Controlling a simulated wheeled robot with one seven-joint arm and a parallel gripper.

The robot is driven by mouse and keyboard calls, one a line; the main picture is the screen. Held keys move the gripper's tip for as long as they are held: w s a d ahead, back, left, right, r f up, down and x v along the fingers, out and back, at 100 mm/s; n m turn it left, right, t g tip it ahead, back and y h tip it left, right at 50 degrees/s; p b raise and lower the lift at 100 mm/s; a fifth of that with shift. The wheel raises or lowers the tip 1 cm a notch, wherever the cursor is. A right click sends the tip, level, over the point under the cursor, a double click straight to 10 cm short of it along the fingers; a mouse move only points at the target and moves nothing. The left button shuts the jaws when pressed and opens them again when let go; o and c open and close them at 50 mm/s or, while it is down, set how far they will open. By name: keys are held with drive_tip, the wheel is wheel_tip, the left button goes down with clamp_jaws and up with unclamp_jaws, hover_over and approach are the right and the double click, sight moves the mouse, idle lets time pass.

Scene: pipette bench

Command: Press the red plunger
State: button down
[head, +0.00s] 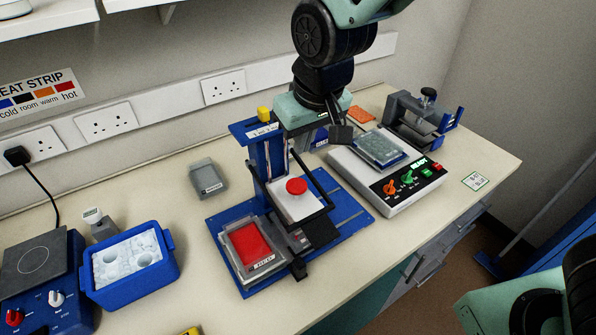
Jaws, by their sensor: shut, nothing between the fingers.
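The red plunger (297,186) is a round red cap on top of a white block, in the blue pipetting stand (335,238) at the middle of the bench. The cap stands proud of the block, with a dark bar frame around it. My gripper (341,134) hangs behind and to the right of the plunger, above the bench. Its dark fingers are shut and empty, apart from the plunger. My gripper's pale green body hides part of the things behind it.
A tray with a red plate (248,245) sits at the stand's front. A white instrument (405,190) holding a clear plate stands right, close to my fingers. A blue ice box (128,266) and a hotplate (35,262) are left. A grey box (208,179) lies behind.

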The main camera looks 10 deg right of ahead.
sight(298, 186)
drive_tip(key=x, duration=0.3)
drive_tip(key=p+x, duration=0.1)
drive_tip(key=x, duration=0.5)
drive_tip(key=shift+s+d+f+p, duration=0.1)
drive_tip(key=shift+s+d+p, duration=0.15)
drive_tip(key=shift+s+p, duration=0.1)
drive_tip(key=shift+f, duration=0.55)
wheel_tip(298, 186, down, 3)
drive_tip(key=shift+r+b, duration=0.2)
drive_tip(key=shift+b, duration=0.75)
drive_tip(key=shift+s, duration=0.1)
drive_tip(key=shift+r, duration=0.1)
